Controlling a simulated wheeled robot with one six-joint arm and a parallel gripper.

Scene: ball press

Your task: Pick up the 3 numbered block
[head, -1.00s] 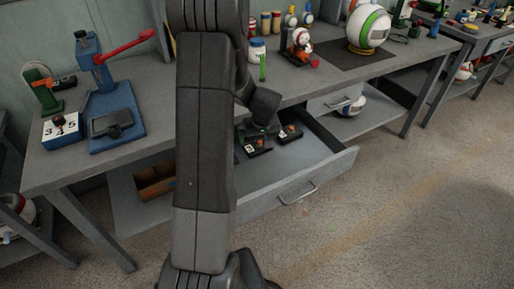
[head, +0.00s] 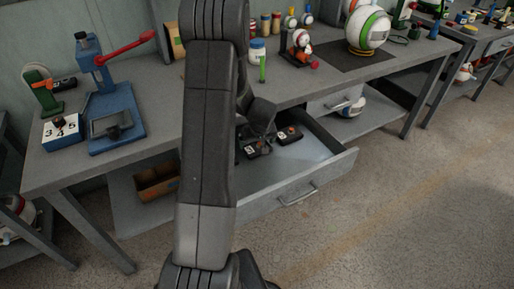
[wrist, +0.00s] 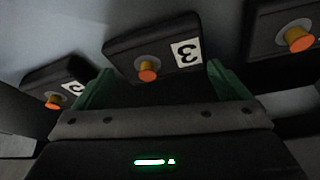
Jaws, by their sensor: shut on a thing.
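The 3 numbered block (wrist: 150,52) is dark, with a white label marked 3 and an orange-tipped knob. It sits in the middle of the wrist view. My gripper (wrist: 160,80) has its green fingers on either side of this block and is shut on it. In the head view my gripper (head: 264,132) is low in the open drawer (head: 300,178), among the dark blocks. It hides part of them there, and I cannot tell whether the held block is clear of the drawer floor.
The drawer's front wall and the bench top (head: 160,120) edge are near my arm. A blue press (head: 110,110) stands on the bench.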

